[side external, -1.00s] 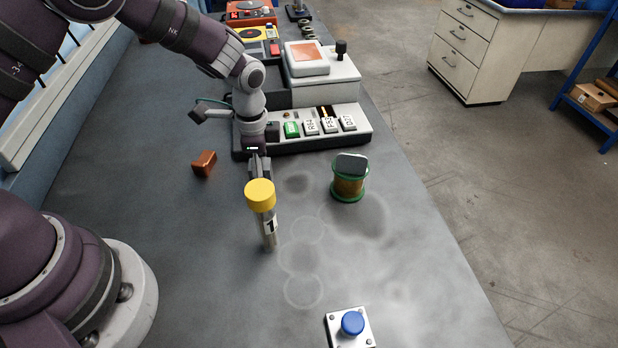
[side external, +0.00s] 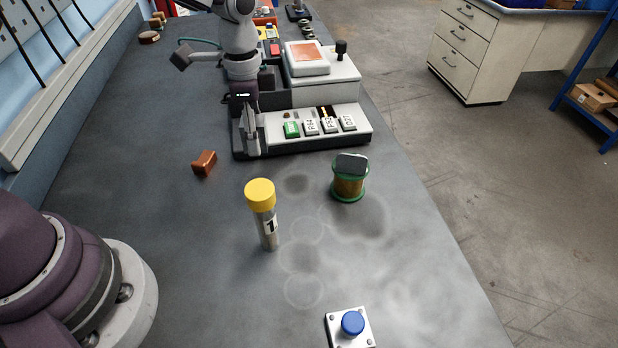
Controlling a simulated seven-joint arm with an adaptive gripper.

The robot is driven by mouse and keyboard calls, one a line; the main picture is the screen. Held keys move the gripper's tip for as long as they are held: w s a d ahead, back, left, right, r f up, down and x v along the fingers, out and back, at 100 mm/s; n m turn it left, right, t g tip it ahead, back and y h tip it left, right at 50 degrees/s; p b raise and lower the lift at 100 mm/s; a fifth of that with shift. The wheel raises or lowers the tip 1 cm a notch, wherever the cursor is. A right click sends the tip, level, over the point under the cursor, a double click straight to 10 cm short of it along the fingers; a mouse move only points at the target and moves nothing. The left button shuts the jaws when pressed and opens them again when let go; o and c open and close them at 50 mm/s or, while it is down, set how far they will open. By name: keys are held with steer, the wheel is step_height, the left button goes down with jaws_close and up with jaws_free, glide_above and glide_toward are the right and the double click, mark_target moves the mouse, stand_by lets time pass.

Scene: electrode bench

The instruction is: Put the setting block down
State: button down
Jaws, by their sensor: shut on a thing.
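My gripper (side external: 251,150) points down over the near left corner of the grey machine base, left of the keys. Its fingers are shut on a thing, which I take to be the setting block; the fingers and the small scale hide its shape. I cannot tell whether it touches the surface below. A yellow-capped tube (side external: 264,215) marked 1 stands upright on the bench, nearer the camera and clear of my gripper.
A copper-brown block (side external: 204,163) lies left of the machine. A green-rimmed spool (side external: 348,187) with a grey block (side external: 351,163) on top stands to the right. A blue button (side external: 352,323) is at the front. The machine (side external: 320,125) has several keys. The bench's middle is mostly clear.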

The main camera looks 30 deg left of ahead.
steer(key=s+a+r+n, duration=0.1)
steer(key=a+r+n, duration=0.3)
steer(key=r+n, duration=0.6)
steer(key=n, duration=0.9)
glide_above(228, 176)
step_height(228, 176, down, 10)
steer(key=shift+n, duration=0.4)
step_height(228, 176, down, 8)
steer(key=shift+f, duration=0.15)
steer(key=c, duration=1)
jaws_free()
steer(key=shift+f, duration=0.1)
steer(key=shift+c, duration=0.2)
